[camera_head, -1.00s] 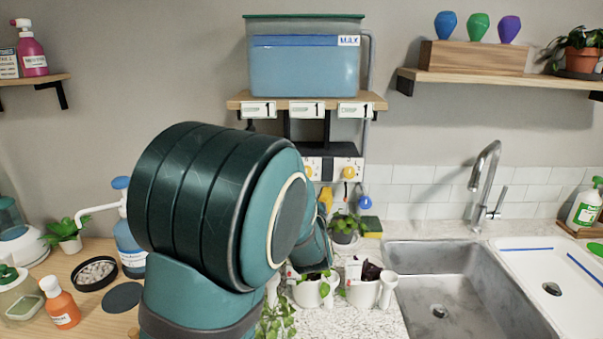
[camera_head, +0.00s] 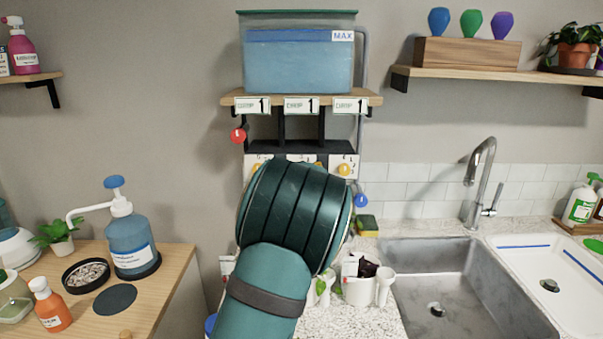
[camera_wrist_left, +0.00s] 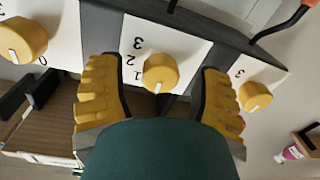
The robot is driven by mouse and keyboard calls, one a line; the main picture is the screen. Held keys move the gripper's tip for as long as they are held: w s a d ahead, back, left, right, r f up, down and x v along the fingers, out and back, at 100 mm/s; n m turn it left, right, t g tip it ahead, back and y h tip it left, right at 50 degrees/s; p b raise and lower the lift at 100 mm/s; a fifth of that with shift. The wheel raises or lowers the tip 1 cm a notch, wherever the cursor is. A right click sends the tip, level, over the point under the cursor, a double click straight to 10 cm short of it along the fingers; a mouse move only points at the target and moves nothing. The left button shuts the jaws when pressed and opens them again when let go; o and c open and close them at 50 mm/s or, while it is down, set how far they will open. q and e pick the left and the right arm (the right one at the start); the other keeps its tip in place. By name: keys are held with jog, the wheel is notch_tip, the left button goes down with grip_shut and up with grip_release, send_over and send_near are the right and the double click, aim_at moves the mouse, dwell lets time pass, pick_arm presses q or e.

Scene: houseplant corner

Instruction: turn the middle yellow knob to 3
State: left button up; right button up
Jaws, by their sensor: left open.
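The middle yellow knob (camera_wrist_left: 160,73) sits on a white plate with dial numbers; 2 and 3 are readable to its upper left, upside down in the left wrist view. Its pale pointer mark faces the bottom of that picture. My left gripper (camera_wrist_left: 159,84) is open, its yellow ridged fingers on either side of the knob, with a visible gap on both sides. In the head view my own arm hides the gripper and most of the middle dial. My right gripper is not in view.
Two other yellow knobs flank it, one at the left (camera_wrist_left: 22,40) and one at the right (camera_wrist_left: 255,96) of the wrist view. A water tank (camera_head: 298,60) stands on the shelf (camera_head: 372,98) above. A sink (camera_head: 440,270) lies to the right.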

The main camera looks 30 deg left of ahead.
pick_arm(q)
jog(key=shift+o, duration=0.2)
grip_shut()
jog(key=shift+m+t+h+p, duration=0.4)
jog(key=shift+m+p, duration=1.15)
jog(key=shift+m, duration=10.65)
